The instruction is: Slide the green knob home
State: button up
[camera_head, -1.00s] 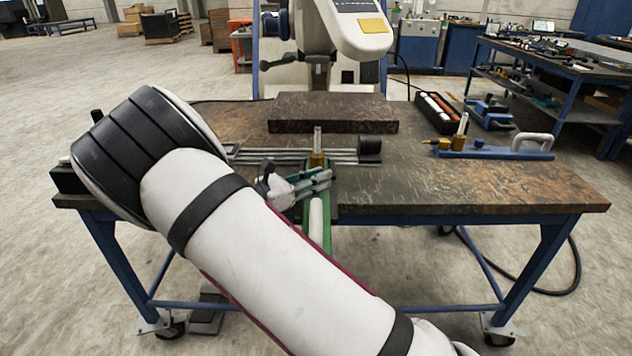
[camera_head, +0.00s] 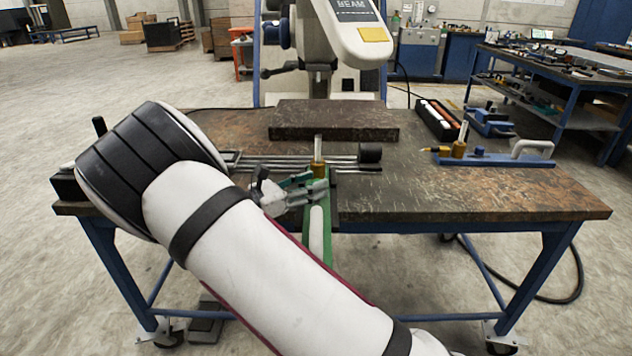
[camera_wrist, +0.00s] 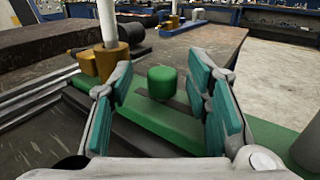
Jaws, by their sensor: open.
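The green knob (camera_wrist: 162,82) is a short rounded cylinder standing upright on a green bar (camera_wrist: 140,112) in the wrist view. My gripper (camera_wrist: 160,88) is open, with one teal-padded finger left of the knob and one right of it. Gaps show between the pads and the knob, and neither finger visibly touches it. In the head view my gripper (camera_head: 318,188) is over the green fixture (camera_head: 328,220) at the table's front edge, and the knob is hidden there. A brass block with a pale upright post (camera_head: 318,160) stands just behind.
Metal rods (camera_head: 270,160) lie left of the fixture. A dark stone slab (camera_head: 335,120) sits behind it, below a microscope-like machine (camera_head: 350,30). A blue fixture (camera_head: 495,158) with a handle lies at the right. The table's front right (camera_head: 460,200) is clear.

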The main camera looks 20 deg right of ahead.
jog(key=v, duration=1)
